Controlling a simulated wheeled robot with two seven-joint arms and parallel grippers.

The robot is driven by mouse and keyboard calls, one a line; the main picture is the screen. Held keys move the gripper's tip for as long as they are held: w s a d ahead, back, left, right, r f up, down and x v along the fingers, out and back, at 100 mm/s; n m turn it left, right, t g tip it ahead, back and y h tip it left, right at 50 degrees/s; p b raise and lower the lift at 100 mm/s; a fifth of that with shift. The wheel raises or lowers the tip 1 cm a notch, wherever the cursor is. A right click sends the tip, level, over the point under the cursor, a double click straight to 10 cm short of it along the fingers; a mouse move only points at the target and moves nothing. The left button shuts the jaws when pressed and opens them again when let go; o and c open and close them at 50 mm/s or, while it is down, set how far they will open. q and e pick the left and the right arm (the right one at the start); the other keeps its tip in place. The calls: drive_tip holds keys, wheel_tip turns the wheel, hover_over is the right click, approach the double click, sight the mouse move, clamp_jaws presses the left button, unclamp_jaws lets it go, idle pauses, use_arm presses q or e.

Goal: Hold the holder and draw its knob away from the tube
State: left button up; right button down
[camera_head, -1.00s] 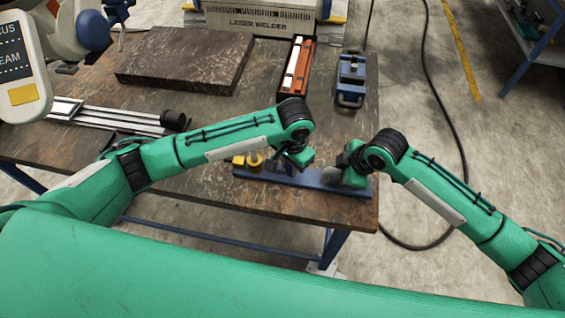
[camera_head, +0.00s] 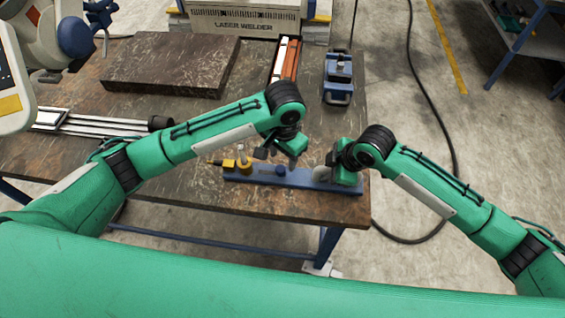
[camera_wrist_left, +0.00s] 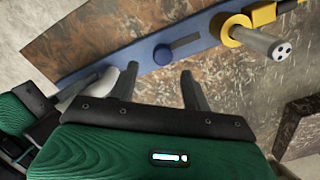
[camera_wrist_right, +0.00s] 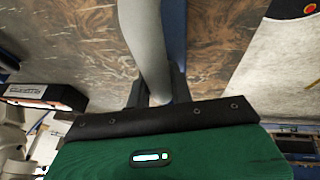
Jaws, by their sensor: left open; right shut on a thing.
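The holder is a long blue base (camera_head: 310,181) lying on the brown table. Its grey curved handle (camera_head: 321,173) rises at the right end. My right gripper (camera_head: 333,166) is shut on this handle, which also shows between its fingers in the right wrist view (camera_wrist_right: 147,45). The round blue knob (camera_head: 281,169) sits at one end of a slot (camera_wrist_left: 186,42) in the base. The grey tube (camera_wrist_left: 264,43) stands in a yellow ring (camera_wrist_left: 232,25) at the other end of the base. My left gripper (camera_wrist_left: 157,88) is open and empty, above and beside the knob, not touching it.
A dark stone slab (camera_head: 172,66), a red-and-white box (camera_head: 285,60) and a blue device (camera_head: 338,77) stand further back. A silver rail (camera_head: 90,122) lies at the left. The table around the base is mostly clear; its front edge is close.

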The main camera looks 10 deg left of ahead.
sight(283, 169)
drive_tip(key=shift+r, duration=0.1)
use_arm(q)
wheel_tip(283, 169, up, 7)
drive_tip(key=shift+d, duration=0.15)
drive_tip(key=shift+s, duration=0.1)
use_arm(e)
drive_tip(key=c, duration=1.1)
unclamp_jaws()
drive_tip(key=shift+c, duration=0.2)
